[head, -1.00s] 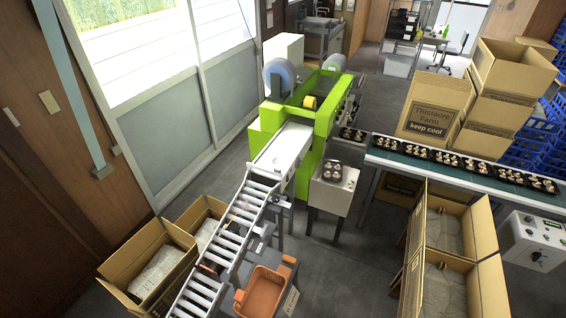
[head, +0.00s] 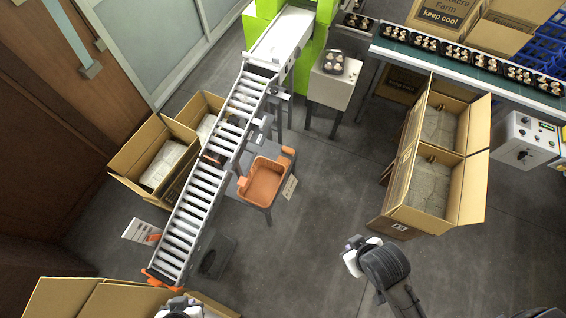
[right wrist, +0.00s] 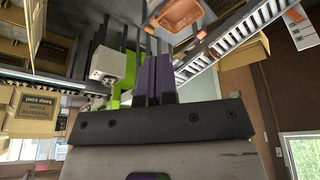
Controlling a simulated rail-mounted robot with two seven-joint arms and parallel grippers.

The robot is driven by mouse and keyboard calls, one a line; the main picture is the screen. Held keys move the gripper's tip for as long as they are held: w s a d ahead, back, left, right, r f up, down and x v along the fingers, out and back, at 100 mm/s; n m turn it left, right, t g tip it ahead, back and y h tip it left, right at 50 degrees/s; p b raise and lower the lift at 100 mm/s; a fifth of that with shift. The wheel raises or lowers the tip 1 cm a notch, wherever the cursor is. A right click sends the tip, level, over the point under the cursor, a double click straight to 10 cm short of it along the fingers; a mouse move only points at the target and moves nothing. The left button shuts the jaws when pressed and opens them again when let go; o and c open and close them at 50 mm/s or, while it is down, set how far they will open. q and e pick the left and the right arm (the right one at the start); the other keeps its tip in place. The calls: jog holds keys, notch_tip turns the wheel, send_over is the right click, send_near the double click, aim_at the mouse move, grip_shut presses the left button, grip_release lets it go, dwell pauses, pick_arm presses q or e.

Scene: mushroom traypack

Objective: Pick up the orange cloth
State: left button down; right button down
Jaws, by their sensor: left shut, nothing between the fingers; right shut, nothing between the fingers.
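A small orange piece that looks like the cloth (head: 288,152) lies at the far right corner of a grey stand, beside an orange basket (head: 262,181) in the head view. The basket also shows at the top of the right wrist view (right wrist: 178,14); I cannot make out the cloth for certain there. My left gripper (head: 181,307) shows only in part at the bottom edge of the head view, well away from the stand. My right gripper (right wrist: 154,78) has its dark purple fingers shut and empty in the right wrist view. Neither touches the cloth.
A roller conveyor (head: 208,178) runs along the stand's left side. Open cardboard boxes stand left (head: 132,152), right (head: 398,212) and at bottom left (head: 62,296). A white scale table (head: 333,88) stands behind. The floor (head: 310,225) right of the stand is clear.

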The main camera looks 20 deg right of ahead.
jog(key=c, duration=1.8)
grip_release()
jog(key=o, duration=1)
jog(key=shift+d, duration=0.1)
jog(key=o, duration=0.8)
